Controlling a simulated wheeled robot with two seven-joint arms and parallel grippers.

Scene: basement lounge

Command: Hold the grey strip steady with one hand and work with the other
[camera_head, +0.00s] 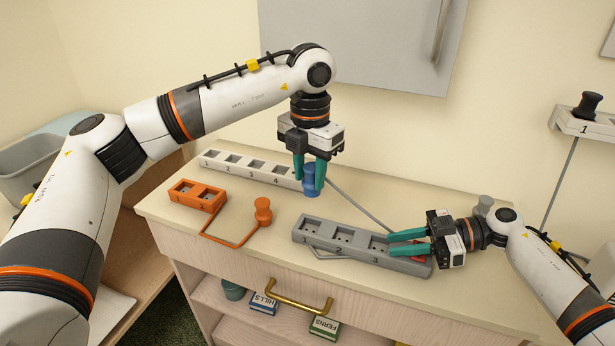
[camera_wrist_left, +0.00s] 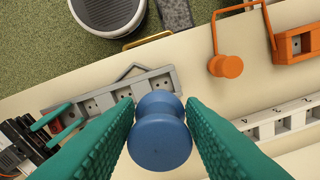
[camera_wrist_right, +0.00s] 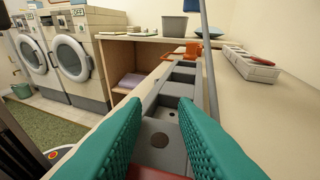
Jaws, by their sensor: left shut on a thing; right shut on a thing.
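The grey strip (camera_head: 345,238) lies on the counter top with numbered sockets and a red switch (camera_head: 418,258) at its right end. It also shows in the left wrist view (camera_wrist_left: 158,82) and the right wrist view (camera_wrist_right: 182,77). My right gripper (camera_head: 408,243) is shut on the strip near its right end, beside socket 3. My left gripper (camera_head: 310,180) is shut on a blue spool-shaped plug (camera_head: 311,183), behind the grey strip. The blue plug fills the gap between the fingers in the left wrist view (camera_wrist_left: 160,140). Its underside is hidden.
A white numbered strip (camera_head: 243,164) lies at the back left, close to the blue plug. An orange strip (camera_head: 197,196) with an orange plug (camera_head: 263,211) lies left. A grey cord (camera_head: 360,204) crosses behind the grey strip. A black plug (camera_head: 587,104) sits on a wall unit right.

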